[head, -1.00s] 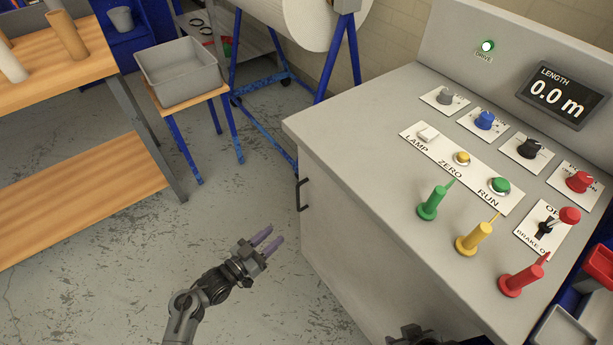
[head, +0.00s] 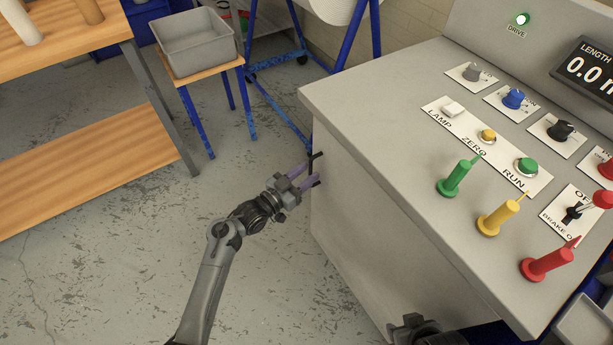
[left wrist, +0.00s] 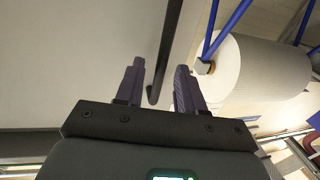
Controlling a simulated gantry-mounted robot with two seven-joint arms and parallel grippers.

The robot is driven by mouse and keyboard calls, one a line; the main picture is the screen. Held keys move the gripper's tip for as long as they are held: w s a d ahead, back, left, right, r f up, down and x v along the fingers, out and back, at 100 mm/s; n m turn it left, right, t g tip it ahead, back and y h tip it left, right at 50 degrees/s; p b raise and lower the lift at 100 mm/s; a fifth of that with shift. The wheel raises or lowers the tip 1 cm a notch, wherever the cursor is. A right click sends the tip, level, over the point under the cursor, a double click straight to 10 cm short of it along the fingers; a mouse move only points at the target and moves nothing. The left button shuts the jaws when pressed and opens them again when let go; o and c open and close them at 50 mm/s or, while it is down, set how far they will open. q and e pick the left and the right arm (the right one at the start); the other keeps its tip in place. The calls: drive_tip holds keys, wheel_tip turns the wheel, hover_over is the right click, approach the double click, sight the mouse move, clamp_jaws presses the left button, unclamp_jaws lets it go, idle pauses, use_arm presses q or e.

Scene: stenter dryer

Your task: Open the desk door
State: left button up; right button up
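The grey desk (head: 395,130) has a pale door (head: 345,235) on its left side, which looks closed. A dark bar handle (head: 311,160) stands near the door's far upper edge. My left gripper (head: 311,175) is at the handle, its purple fingers open. In the left wrist view the handle (left wrist: 166,55) runs between the two spread fingers of my left gripper (left wrist: 160,68), with gaps visible on both sides. The pale door (left wrist: 70,60) fills the left there. My right gripper (head: 415,328) shows only partly at the bottom edge; its fingers are not clear.
Green (head: 459,177), yellow (head: 498,218) and red (head: 548,263) pegs stand on the desk top beside the control buttons. A grey bin (head: 195,42) sits on a small stool at the back. A wooden bench (head: 100,155) is at left. The floor between is clear.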

use_arm(q)
drive_tip(key=shift+w+d, duration=0.2)
clamp_jaws()
idle(0.4)
